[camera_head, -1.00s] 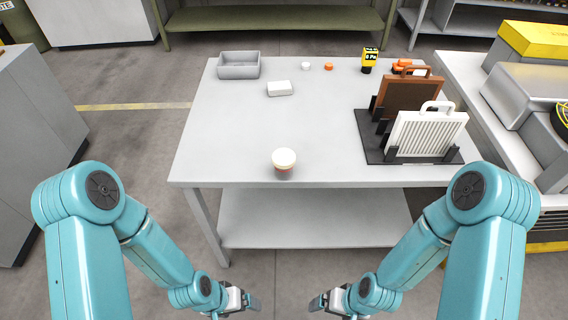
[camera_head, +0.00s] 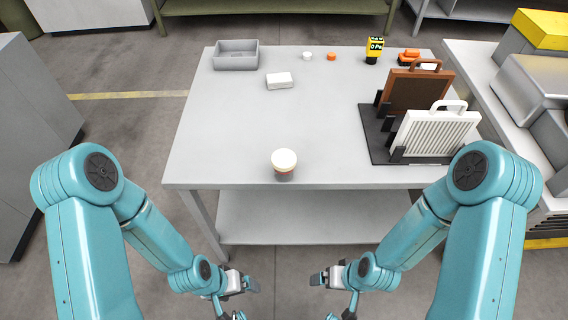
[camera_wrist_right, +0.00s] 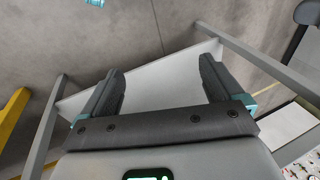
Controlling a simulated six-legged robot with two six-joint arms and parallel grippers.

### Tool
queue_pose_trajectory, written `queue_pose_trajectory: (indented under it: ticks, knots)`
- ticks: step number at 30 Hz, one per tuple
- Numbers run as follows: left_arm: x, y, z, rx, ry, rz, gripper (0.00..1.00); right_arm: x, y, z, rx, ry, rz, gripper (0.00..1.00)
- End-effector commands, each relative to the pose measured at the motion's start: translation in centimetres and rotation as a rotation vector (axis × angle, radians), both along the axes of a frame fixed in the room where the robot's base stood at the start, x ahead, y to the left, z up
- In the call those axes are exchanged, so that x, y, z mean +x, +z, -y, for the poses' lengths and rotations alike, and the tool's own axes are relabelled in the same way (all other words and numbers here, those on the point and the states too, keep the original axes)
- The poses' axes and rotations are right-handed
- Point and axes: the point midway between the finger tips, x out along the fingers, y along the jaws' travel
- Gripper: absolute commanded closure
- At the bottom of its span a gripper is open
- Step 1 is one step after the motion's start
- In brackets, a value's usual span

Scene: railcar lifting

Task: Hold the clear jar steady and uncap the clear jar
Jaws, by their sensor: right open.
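The clear jar (camera_head: 284,174) stands upright near the front edge of the table (camera_head: 235,130), with a pale cream lid (camera_head: 284,158) on it. The jar's lower part looks brownish. My left gripper (camera_head: 248,285) is in front of the table, below and left of the jar; whether its jaws are apart is too small to tell. My right gripper (camera_head: 321,278) is in front of the table, below and right of the jar. In the right wrist view, its two dark fingers (camera_wrist_right: 160,70) are apart with nothing between them. Neither gripper touches the jar.
A black rack (camera_head: 378,150) with brown and white panels stands on the table's right. A grey bin (camera_head: 236,56), a white block (camera_head: 279,81), small white and orange caps (camera_head: 331,57) and a yellow-black device (camera_head: 374,50) lie farther back. The table's middle is clear.

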Motion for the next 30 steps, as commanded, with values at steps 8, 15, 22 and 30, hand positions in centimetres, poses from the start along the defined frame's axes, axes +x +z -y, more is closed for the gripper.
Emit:
queue_pose_trajectory:
  ticks: [8, 15, 22, 30]
  knots:
    - [0.0, -2.9, 0.0, 0.000, 0.000, 0.000, 0.11, 7.9, 4.0, 1.0, -0.131, 0.096, 0.344, 0.06]
    - [0.0, -6.8, 0.0, 0.000, 0.000, -0.001, 0.11, 13.9, 11.5, -1.2, -0.194, 0.152, 0.697, 0.06]
    - [0.0, -10.9, 0.0, 0.000, 0.000, 0.000, 0.11, 15.0, 20.7, -6.2, -0.134, 0.194, 1.031, 0.06]
    - [0.0, -11.5, 0.0, 0.000, 0.000, 0.000, 0.11, 16.8, 21.6, -8.8, -0.103, 0.219, 1.085, 0.06]
